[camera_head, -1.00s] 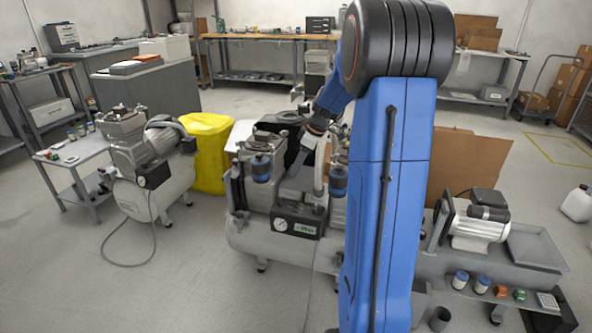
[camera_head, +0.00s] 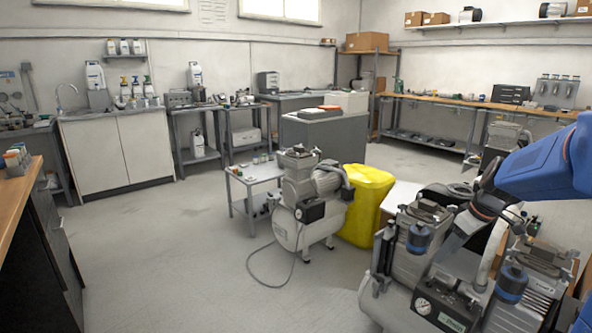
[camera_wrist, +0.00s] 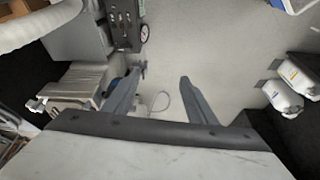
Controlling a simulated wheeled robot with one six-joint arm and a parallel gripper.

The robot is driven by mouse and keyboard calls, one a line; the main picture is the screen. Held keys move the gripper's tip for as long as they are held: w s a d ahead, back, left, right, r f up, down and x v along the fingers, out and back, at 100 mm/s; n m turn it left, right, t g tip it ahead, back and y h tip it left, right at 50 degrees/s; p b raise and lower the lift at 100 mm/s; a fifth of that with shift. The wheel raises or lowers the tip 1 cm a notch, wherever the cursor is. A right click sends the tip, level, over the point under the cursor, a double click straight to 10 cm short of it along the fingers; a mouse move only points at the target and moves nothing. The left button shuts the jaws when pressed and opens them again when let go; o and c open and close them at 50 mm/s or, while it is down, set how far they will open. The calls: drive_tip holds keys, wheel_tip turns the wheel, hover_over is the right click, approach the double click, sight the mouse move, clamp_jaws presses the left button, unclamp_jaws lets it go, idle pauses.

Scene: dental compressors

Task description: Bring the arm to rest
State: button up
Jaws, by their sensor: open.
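My blue arm (camera_head: 545,165) enters from the right edge in the head view. My gripper (camera_wrist: 162,75) shows in the wrist view with its two grey fingers apart and nothing between them. In the head view its grey end points down and left over the large twin-headed compressor (camera_head: 440,312). I cannot tell whether it touches the compressor there. In the wrist view, grey machine parts (camera_wrist: 75,88) lie left of the fingers and grey floor shows beyond them.
A smaller compressor (camera_head: 308,205) stands on the floor beside a yellow container (camera_head: 362,200). A small side table (camera_head: 255,180) is behind it. Open floor (camera_head: 170,260) lies at the centre left. A wooden-topped bench (camera_head: 20,205) is at the left edge. White containers (camera_wrist: 290,85) show right in the wrist view.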

drive_tip(key=s+a+r+m+h, duration=0.1)
drive_tip(key=s+a+r+m, duration=0.2)
drive_tip(key=s+a, duration=0.85)
drive_tip(key=s+a+f+m, duration=0.1)
drive_tip(key=s, duration=0.7)
drive_tip(key=s+a+f+m+t+h, duration=0.1)
drive_tip(key=s+a+m, duration=0.1)
drive_tip(key=s, duration=0.6)
drive_tip(key=shift+f, duration=0.3)
